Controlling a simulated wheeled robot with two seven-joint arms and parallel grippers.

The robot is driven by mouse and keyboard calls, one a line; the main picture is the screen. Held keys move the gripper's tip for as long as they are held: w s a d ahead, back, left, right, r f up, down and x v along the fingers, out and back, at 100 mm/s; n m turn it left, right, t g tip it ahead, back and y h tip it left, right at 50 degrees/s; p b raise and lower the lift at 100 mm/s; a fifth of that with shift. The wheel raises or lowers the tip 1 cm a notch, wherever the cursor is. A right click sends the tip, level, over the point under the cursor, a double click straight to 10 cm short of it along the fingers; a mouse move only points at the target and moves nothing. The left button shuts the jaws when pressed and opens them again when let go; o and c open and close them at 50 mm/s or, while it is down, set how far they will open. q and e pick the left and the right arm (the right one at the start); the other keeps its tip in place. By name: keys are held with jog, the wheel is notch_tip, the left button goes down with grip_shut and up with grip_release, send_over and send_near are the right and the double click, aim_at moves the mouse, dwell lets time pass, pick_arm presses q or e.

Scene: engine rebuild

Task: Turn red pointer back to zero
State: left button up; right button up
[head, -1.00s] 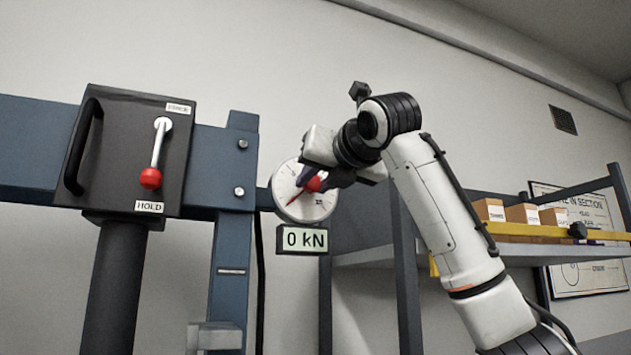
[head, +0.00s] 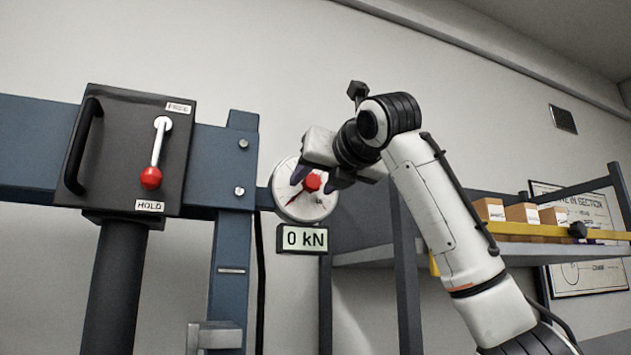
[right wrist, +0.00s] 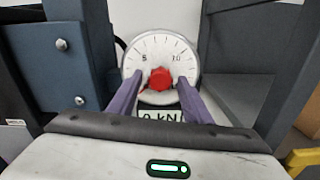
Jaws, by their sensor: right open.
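A round white gauge (head: 307,207) hangs beside the blue post, with a red knob (head: 312,181) at its centre. A thin red pointer (head: 294,199) runs from the knob toward the lower left of the dial. My right gripper (head: 314,183) is open, its dark fingers at either side of the knob. The right wrist view shows the dial (right wrist: 160,47) with its numbers 5 and 10, and the red knob (right wrist: 160,78) between the spread fingers, with gaps. The pointer there is mostly hidden. My left gripper is not in view.
A display (head: 304,239) below the gauge reads 0 kN. A dark box (head: 117,140) at the left has a red-tipped lever (head: 152,176) pointing down near the HOLD label. A shelf (head: 540,252) with small boxes stands at the right, behind my arm.

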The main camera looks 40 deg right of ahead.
jog(key=b+v, duration=0.2)
jog(key=v, duration=0.8)
jog(key=shift+s+b, duration=0.15)
jog(key=shift+b, duration=0.2)
jog(key=shift+a, duration=0.15)
